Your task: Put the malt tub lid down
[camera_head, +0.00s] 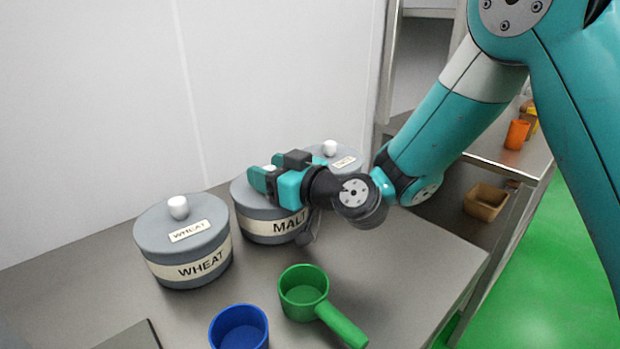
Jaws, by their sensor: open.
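The malt tub (262,228) is a grey round tub with a cream band reading MALT, in the middle of the counter. Its grey malt tub lid (241,190) appears to sit on top of the tub, largely hidden by my gripper. My gripper (266,178) is open right over the lid, coming in from the right. A bit of the white knob (268,168) shows at the fingers. I cannot tell whether the fingers touch it.
A lidded wheat tub (186,262) stands left of the malt tub, and another lidded tub (348,157) stands behind right. A green scoop (303,291) and a blue cup (239,329) sit in front. The counter (420,260) is bare at the right.

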